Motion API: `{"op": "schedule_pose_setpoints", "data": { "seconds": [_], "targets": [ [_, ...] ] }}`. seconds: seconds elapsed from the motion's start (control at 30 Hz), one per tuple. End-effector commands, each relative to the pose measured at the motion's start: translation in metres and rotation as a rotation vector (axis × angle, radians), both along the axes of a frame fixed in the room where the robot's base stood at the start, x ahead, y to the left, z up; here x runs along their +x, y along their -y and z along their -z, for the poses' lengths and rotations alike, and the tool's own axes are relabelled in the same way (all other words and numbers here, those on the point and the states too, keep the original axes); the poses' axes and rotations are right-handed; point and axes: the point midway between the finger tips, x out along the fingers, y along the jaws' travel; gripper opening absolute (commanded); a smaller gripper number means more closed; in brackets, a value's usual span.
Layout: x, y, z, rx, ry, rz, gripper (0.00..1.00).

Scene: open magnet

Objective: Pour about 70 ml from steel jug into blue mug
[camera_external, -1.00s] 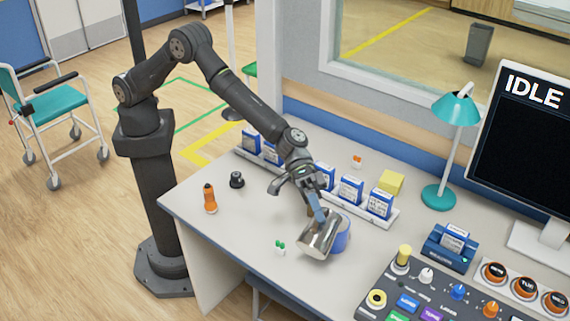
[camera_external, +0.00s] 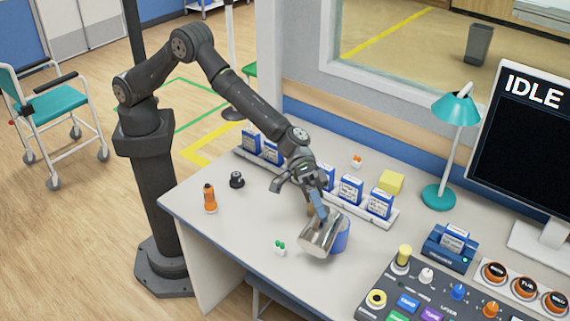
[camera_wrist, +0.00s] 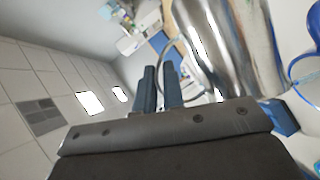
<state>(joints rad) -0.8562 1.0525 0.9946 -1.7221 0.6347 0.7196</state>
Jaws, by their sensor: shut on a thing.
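The steel jug (camera_external: 318,238) is tilted over on its side above the desk, in front of and partly covering the blue mug (camera_external: 342,238). My gripper (camera_external: 318,208) is shut on the jug from above and behind it. In the wrist view the jug (camera_wrist: 228,45) is large and shiny, with its handle by the blue fingers of my gripper (camera_wrist: 160,92). The mug's blue rim (camera_wrist: 296,70) shows at the right edge there, close to the jug. I cannot see any liquid or how full the mug is.
A white rack (camera_external: 372,215) with blue-and-white boxes stands behind the mug. A control panel (camera_external: 420,290) is to the right. Small green-topped things (camera_external: 280,247), an orange bottle (camera_external: 210,198) and a black knob-like thing (camera_external: 237,180) stand to the left.

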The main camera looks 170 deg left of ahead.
Motion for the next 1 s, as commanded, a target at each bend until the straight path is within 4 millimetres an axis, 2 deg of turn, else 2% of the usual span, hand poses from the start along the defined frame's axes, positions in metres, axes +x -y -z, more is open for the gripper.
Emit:
{"op": "schedule_pose_setpoints", "data": {
  "seconds": [1.0],
  "targets": [
    [-0.017,-0.014,-0.009,-0.073,0.091,-0.001,0.0]
  ]
}}
